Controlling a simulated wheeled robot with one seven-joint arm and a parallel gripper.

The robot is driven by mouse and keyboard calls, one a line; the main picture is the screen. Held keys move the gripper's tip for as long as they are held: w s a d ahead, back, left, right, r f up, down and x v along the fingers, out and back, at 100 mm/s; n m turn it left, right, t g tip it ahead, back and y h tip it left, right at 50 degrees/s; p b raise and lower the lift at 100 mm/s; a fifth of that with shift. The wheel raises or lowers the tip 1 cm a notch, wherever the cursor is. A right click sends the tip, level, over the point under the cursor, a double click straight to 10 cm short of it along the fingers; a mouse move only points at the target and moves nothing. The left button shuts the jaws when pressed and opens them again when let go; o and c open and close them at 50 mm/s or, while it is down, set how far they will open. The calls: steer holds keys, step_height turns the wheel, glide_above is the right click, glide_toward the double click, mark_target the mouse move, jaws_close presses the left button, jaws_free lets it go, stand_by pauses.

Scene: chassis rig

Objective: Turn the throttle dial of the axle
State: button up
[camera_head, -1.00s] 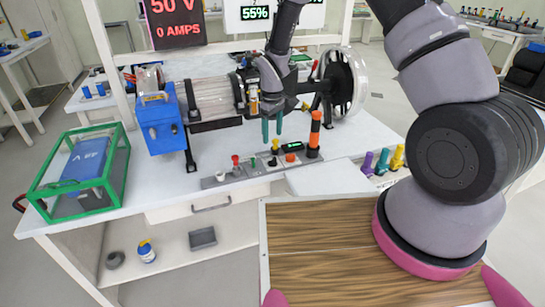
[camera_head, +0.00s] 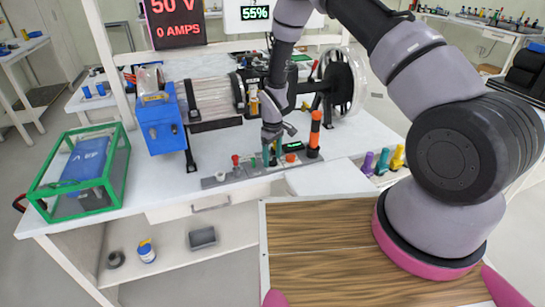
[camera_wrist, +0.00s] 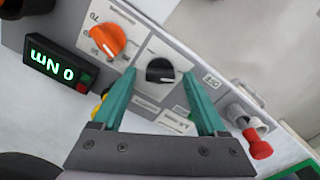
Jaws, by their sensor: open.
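My gripper (camera_head: 270,157) points down over the control strip (camera_head: 222,179) at the bench's front edge, with its teal fingers apart and empty. In the wrist view my gripper (camera_wrist: 160,77) has its fingertips on either side of a black dial (camera_wrist: 161,70); I cannot tell whether they touch it. An orange dial (camera_wrist: 105,39) with a numbered scale sits beside the black one, outside the fingers. The orange dial also shows in the head view (camera_head: 291,158). The printed labels are too small to tell which dial is the throttle. The axle assembly (camera_head: 212,100) lies behind the strip.
A display reading 0 Nm (camera_wrist: 54,69) is near the orange dial. A red-tipped control (camera_wrist: 258,147) is on the other side. In the head view an orange-and-black post (camera_head: 314,135) stands close right of my gripper. A green-framed box (camera_head: 84,170) is far left.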

jaws_close()
